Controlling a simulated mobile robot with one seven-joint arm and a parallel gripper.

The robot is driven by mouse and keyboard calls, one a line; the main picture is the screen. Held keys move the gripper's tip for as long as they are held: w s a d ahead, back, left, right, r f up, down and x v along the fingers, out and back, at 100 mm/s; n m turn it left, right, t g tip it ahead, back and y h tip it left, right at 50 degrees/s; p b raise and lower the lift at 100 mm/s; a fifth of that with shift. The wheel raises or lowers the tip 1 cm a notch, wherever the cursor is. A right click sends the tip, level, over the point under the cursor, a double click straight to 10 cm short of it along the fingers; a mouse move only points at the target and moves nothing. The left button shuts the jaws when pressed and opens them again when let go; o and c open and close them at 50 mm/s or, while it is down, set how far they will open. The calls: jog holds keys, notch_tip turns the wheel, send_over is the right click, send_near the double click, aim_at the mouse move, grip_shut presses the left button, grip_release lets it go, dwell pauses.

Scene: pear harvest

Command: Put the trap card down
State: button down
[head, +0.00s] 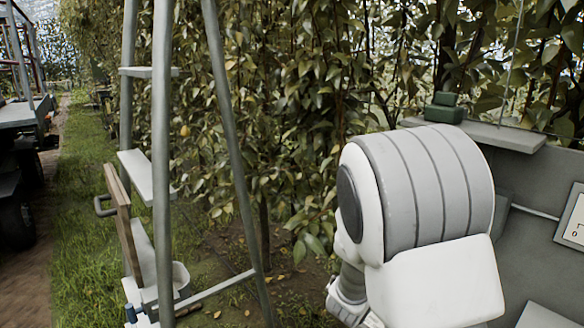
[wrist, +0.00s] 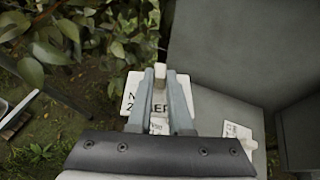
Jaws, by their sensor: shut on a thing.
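In the wrist view my gripper (wrist: 160,74) is shut on a white card with black lettering, which I take as the trap card (wrist: 130,98). A pale tab of it shows between the two grey fingers. The fingers cover the middle of the card, so only parts of the lettering show. The card overlaps the left edge of a grey surface (wrist: 210,105) in the picture; I cannot tell whether it touches it. In the head view my arm fills the right middle, and the gripper and held card are not visible.
Another white card (wrist: 237,132) lies on the grey surface at the right. A green block (head: 445,108) sits on a grey shelf (head: 490,133). A lettered plate (head: 574,218) is at the right edge. Leaves (wrist: 50,50) crowd the upper left; a ladder (head: 162,150) stands left.

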jog(key=s+a+r+n+t+y, duration=0.1)
jog(key=s+a+r+n+y, duration=0.1)
jog(key=a, duration=0.5)
jog(key=shift+s+r+n+t+y, duration=0.25)
jog(key=shift+s+n+t+y, duration=0.25)
jog(key=shift+s, duration=0.5)
jog(key=shift+s+a, duration=0.1)
jog(key=shift+s, duration=0.05)
